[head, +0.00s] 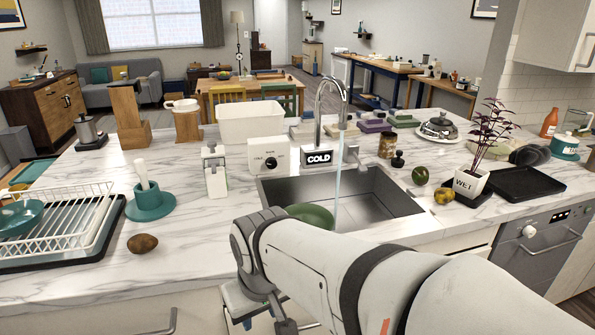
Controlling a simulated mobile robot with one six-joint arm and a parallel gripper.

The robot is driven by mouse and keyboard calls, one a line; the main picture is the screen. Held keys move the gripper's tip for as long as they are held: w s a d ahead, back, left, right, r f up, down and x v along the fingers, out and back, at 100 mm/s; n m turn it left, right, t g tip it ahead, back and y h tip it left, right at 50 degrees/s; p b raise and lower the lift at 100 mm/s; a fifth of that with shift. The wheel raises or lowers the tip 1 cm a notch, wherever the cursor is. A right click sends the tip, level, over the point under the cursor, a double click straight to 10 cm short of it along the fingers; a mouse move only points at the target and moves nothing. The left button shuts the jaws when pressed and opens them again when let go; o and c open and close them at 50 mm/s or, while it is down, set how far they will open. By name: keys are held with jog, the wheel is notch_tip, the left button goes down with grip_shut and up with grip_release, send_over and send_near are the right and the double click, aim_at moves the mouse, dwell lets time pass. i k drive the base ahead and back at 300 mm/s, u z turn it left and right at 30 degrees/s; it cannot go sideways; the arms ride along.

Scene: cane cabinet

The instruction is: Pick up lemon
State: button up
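A small yellowish fruit (444,196), which looks like the lemon, lies on the marble counter at the right. It is just left of the white plant pot marked "WET" and right of the sink. My arm reaches in from the lower right and bends down at the counter's front edge, left of the sink front. My gripper (262,302) is at the bottom, partly hidden behind the arm and well to the left of the lemon. Its fingers do not show clearly, so I cannot tell whether it is open or holds anything.
A round dark green fruit (420,175) lies behind the lemon. The potted plant (470,184) and a black tray (525,183) stand to its right. Water runs into the sink (375,195), which holds a green bowl (311,215). A brown oval item (142,243) lies at the left.

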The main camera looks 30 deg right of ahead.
aim_at(443, 195)
jog(key=u, duration=1.4)
jog(key=k, duration=2.2)
jog(key=z, duration=1.85)
jog(key=i, duration=1.7)
jog(key=z, duration=0.05)
